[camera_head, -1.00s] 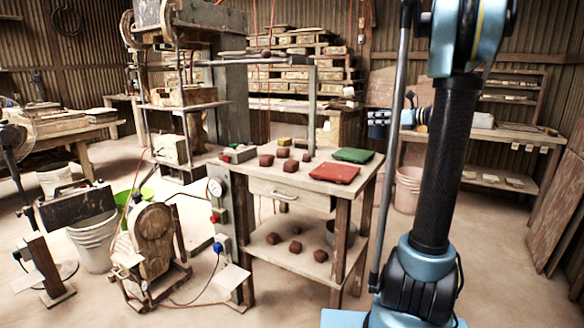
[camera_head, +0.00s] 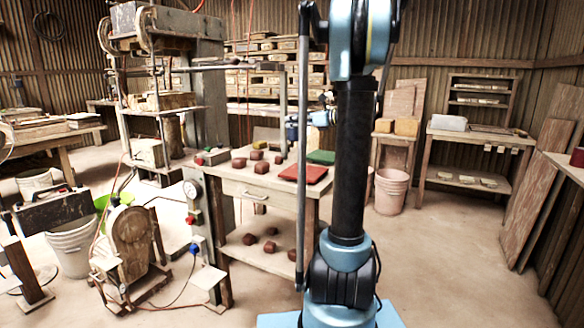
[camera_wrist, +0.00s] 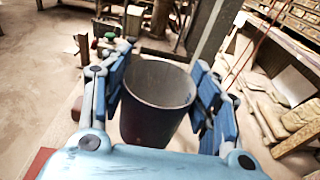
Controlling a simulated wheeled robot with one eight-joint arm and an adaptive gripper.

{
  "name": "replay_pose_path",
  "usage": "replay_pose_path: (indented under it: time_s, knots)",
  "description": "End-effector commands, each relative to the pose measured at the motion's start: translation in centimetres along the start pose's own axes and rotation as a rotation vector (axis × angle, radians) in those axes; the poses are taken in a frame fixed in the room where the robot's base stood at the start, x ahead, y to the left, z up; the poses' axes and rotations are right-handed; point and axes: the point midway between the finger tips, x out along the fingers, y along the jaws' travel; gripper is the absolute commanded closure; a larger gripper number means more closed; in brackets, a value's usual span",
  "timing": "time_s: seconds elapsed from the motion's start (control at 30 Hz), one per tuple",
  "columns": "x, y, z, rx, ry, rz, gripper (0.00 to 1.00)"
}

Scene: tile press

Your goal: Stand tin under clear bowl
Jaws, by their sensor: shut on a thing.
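My gripper (camera_wrist: 160,78) is shut on a dark, open-topped tin (camera_wrist: 148,125). Its blue finger pads press on both sides of the tin. The tin looks empty, with its mouth facing the wrist camera. In the head view my gripper (camera_head: 306,124) shows small and partly hidden behind my own arm, above and behind the work table. I cannot make out a clear bowl in either view.
A wooden work table (camera_head: 258,195) bears reddish blocks, a red tile (camera_head: 303,173) and a green tile (camera_head: 321,157). A pink bucket (camera_head: 390,192) stands right of it. A rear bench (camera_head: 470,133) and open floor lie to the right. A press (camera_head: 170,80) stands left.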

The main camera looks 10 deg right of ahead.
Motion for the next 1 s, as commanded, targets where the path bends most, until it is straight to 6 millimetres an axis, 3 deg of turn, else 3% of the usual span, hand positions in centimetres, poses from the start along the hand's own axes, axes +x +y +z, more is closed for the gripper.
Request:
replay_pose_path:
  time_s: [0.27, 0.4, 0.63, 1.0]
  knots:
    - [0.6, -2.0, -1.1, 0.001, 0.001, -0.003, 0.72]
    - [1.1, -3.1, -2.6, 0.001, 0.001, -0.004, 0.72]
    - [1.6, -3.1, -6.1, 0.001, 0.001, -0.004, 0.72]
    - [2.1, -3.1, -9.6, 0.001, 0.001, -0.004, 0.72]
